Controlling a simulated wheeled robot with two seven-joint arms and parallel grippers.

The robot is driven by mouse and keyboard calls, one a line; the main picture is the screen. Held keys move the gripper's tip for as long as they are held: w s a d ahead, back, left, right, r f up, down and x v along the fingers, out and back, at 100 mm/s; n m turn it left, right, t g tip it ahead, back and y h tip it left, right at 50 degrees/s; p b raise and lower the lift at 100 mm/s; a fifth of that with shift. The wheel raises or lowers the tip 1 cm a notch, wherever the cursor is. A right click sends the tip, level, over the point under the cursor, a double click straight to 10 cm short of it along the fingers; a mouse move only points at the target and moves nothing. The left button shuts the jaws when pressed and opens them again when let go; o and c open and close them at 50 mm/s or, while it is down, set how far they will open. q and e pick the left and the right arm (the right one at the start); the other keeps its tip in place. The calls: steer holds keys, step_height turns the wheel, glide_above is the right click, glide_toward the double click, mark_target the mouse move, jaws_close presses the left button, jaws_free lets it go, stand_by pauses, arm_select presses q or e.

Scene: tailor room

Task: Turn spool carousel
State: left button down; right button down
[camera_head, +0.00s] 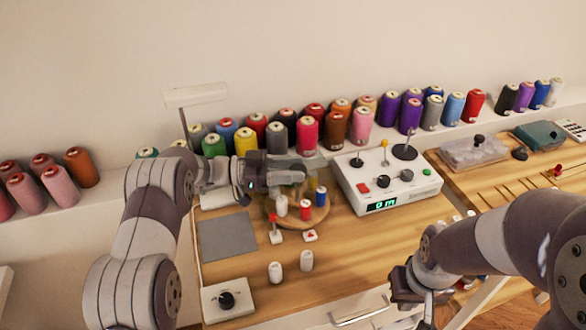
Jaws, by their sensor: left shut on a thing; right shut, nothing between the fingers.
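The spool carousel is a round wooden disc (284,221) on the table in the middle of the view. It carries small upright spools: a white one (281,206), a red one (306,209) and a blue one (320,196). My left gripper (298,173) reaches in from the left over the back of the carousel. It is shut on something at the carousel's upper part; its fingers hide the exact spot. My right gripper (418,305) is shut and empty at the table's front edge, well apart from the carousel.
A white control box (385,182) with knobs and a display stands right of the carousel. A grey mat (227,237) and a knob box (228,300) lie left. Large thread cones (307,134) line the back.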

arm_select(q)
steer(key=c, duration=0.6)
jaws_free()
steer(key=shift+c, duration=0.2)
steer(key=s+a, duration=0.1)
steer(key=a, duration=1.1)
steer(key=shift+s+b, duration=0.2)
steer(key=shift+b, duration=0.25)
steer(key=shift+r, duration=0.1)
